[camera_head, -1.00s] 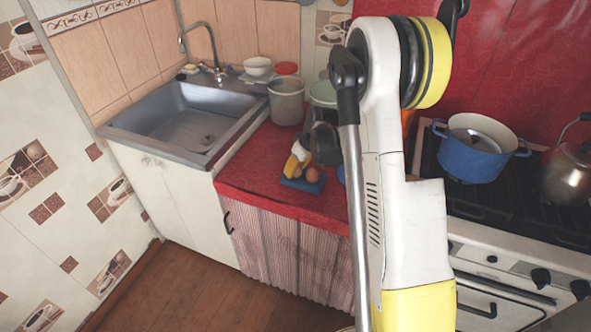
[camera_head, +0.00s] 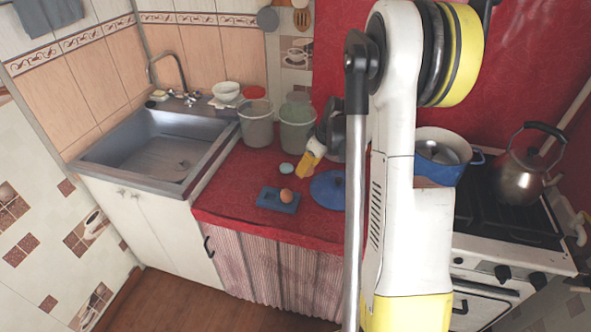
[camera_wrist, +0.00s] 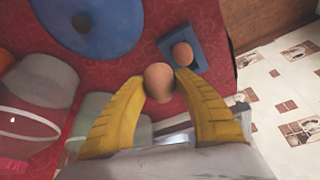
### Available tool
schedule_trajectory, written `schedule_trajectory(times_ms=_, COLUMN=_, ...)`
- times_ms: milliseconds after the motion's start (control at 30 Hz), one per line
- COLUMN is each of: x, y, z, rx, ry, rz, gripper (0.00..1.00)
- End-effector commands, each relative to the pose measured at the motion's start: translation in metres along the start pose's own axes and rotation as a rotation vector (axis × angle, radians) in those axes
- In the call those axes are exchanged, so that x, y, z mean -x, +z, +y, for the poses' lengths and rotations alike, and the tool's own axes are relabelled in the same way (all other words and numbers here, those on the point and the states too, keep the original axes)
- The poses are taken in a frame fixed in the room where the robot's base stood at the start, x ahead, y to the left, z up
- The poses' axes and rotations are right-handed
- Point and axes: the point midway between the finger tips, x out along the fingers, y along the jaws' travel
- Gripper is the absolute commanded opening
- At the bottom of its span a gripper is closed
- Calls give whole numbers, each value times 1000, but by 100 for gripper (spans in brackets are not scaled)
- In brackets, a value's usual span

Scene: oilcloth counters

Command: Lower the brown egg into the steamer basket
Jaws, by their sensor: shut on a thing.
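My gripper (camera_wrist: 158,92) is shut on a brown egg (camera_wrist: 158,80), held between the tips of its two yellow fingers. A blue pot (camera_head: 436,173) stands on the stove at right. Its grey inside shows partly, but I cannot tell whether that is the steamer basket.
A blue lid (camera_head: 328,190) lies on the counter right of the tray. A small pale teal object (camera_head: 286,168) lies near my gripper. Two buckets (camera_head: 256,128) (camera_head: 296,130) stand behind. A kettle (camera_head: 522,174) is right of the pot. My arm hides part of the counter.

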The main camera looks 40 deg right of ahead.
Motion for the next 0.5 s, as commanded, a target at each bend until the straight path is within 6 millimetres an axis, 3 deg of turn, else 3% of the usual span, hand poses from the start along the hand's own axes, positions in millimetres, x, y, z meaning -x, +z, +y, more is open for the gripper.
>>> schedule_trajectory(times_ms=500, x=75, y=48, z=62, rx=-5, ry=2, rz=0, gripper=25)
